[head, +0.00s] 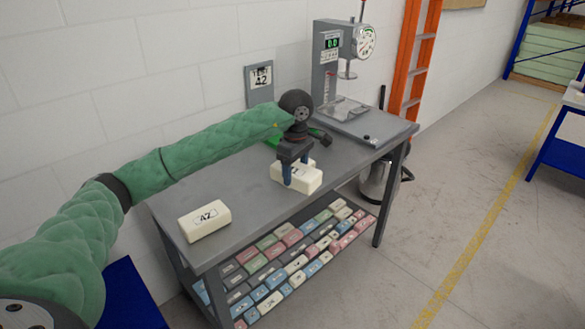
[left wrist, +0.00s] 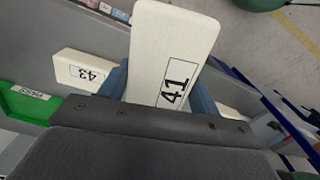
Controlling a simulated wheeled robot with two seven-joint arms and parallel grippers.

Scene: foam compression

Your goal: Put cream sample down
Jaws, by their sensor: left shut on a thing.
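My left gripper (head: 296,171) is shut on a cream foam block (head: 309,183) over the middle of the grey workbench (head: 245,180). In the left wrist view this cream block (left wrist: 172,50), labelled 41, sits between the blue fingers. I cannot tell whether its underside touches the bench. Another cream block (head: 205,221), its label looking like 42, lies near the bench's left end. In the left wrist view a cream block labelled 43 (left wrist: 84,71) lies beside the held one, and part of a cream block (left wrist: 238,114) shows at the right. My right gripper is out of view.
A test press (head: 333,75) with a dial stands at the bench's far right end. A wall sign (head: 260,85) reads 42. A green tray (left wrist: 24,104) shows in the left wrist view. Several coloured blocks fill the lower shelf (head: 290,260). Bench between the cream blocks is bare.

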